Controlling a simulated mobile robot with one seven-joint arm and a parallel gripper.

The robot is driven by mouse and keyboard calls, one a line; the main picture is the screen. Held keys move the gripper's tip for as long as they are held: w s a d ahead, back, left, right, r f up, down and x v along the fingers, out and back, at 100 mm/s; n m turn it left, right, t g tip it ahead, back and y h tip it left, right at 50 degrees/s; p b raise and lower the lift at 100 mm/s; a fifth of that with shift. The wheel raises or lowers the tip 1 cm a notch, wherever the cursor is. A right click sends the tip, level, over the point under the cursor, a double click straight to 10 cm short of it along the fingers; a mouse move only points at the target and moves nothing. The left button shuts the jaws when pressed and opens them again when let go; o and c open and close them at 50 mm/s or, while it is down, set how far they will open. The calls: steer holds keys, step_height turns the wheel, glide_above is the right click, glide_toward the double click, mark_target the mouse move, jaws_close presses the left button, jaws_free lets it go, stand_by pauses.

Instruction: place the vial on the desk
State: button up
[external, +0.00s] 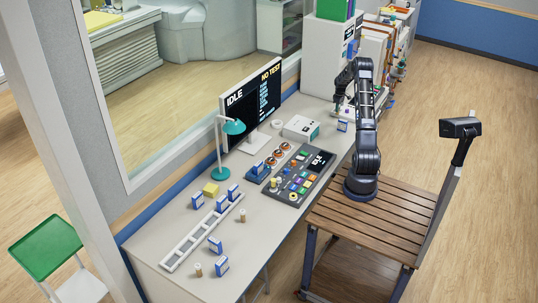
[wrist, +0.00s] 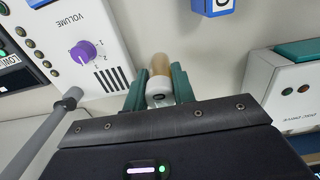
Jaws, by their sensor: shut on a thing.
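My gripper (external: 338,105) is over the far right end of the desk (external: 160,240). In the wrist view its green fingers (wrist: 159,92) are shut around a vial (wrist: 160,66) with an amber-brown body and a whitish end. The bare desk surface (wrist: 222,62) shows beyond the vial; I cannot tell how high above it the vial is. In the external view the held vial is too small to make out.
A box marked VOLUME with a purple knob (wrist: 87,52) is close on the left. A pale drive unit (wrist: 294,100) is on the right, and a blue-and-white block (wrist: 212,6) is ahead. A monitor (external: 250,100), teal lamp (external: 233,127) and control panel (external: 300,178) stand along the desk.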

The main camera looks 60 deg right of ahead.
steer(key=shift+f, duration=3.45)
steer(key=o, duration=1)
steer(key=shift+f, duration=0.1)
